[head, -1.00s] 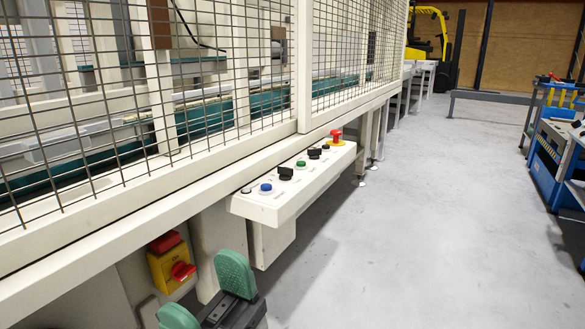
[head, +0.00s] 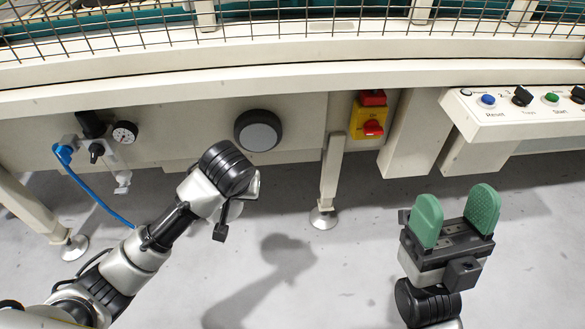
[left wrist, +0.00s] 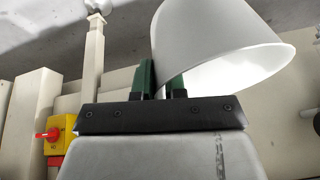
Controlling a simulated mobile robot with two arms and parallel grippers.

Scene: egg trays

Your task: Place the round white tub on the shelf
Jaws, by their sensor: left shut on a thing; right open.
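The round white tub (left wrist: 215,48) is large in the left wrist view, tilted, with its rim toward the lower right. My left gripper (left wrist: 161,78) is shut on the tub's wall at its left side, with the green finger pads partly hidden by the tub. In the head view my left arm reaches in from the left, and its wrist hides the gripper fingers. My right gripper (head: 456,220) is open and empty, its two green pads pointing up, above the floor at the right. No shelf is recognisable in either view.
A cream machine frame with a mesh guard (head: 300,22) runs across the top. Below it are a yellow and red switch (head: 368,116), a button panel (head: 520,112), a pressure gauge (head: 124,133) with a blue hose, and a support leg (head: 331,175). The grey floor between my arms is clear.

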